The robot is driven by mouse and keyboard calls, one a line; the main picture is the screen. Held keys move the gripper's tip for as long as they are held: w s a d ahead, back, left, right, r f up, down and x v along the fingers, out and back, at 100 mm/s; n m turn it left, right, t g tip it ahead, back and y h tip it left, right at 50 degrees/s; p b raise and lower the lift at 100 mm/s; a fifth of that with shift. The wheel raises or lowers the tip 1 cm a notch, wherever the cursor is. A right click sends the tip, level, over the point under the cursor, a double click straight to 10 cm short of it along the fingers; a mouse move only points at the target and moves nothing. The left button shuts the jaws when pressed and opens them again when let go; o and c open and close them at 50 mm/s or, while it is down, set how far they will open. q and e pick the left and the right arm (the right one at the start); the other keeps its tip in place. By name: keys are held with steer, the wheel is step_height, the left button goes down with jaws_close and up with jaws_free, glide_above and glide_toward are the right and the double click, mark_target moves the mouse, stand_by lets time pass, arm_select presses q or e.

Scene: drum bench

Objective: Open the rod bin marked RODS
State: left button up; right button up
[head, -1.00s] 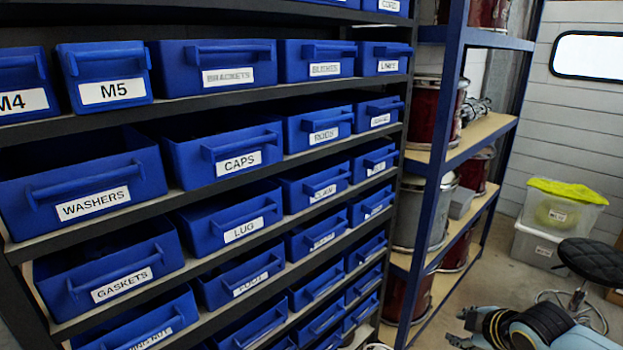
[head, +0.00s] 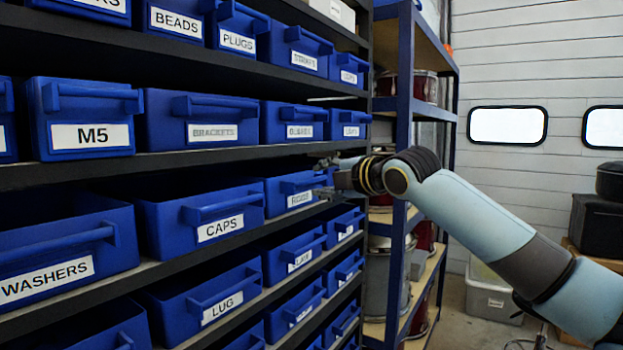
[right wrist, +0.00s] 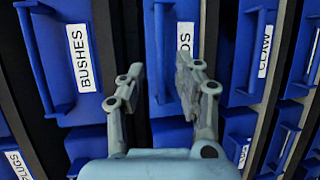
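The RODS bin (head: 283,192) is a small blue bin with a white label, on the shelf right of the CAPS bin in the head view. Its front looks in line with its neighbours. In the right wrist view the RODS bin (right wrist: 170,42) stands in the middle, its label partly hidden by a finger. Its handle bar (right wrist: 157,50) shows between my fingers. My right gripper (head: 323,178) is at the bin's front with its fingers apart, one above and one below the handle. Whether they touch it I cannot tell. My left gripper is not in view.
The CAPS bin (head: 205,218) is on the left. A blue-framed rack (head: 404,110) with drums stands right of the shelving, close behind my right gripper.

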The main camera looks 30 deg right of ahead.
mark_target(314, 181)
steer(key=w, duration=0.3)
steer(key=shift+w+d+f+p, duration=0.25)
steer(key=shift+w+f+p, duration=0.05)
steer(key=shift+w+f, duration=0.2)
steer(key=shift+w, duration=0.25)
steer(key=shift+c, duration=0.4)
jaws_close()
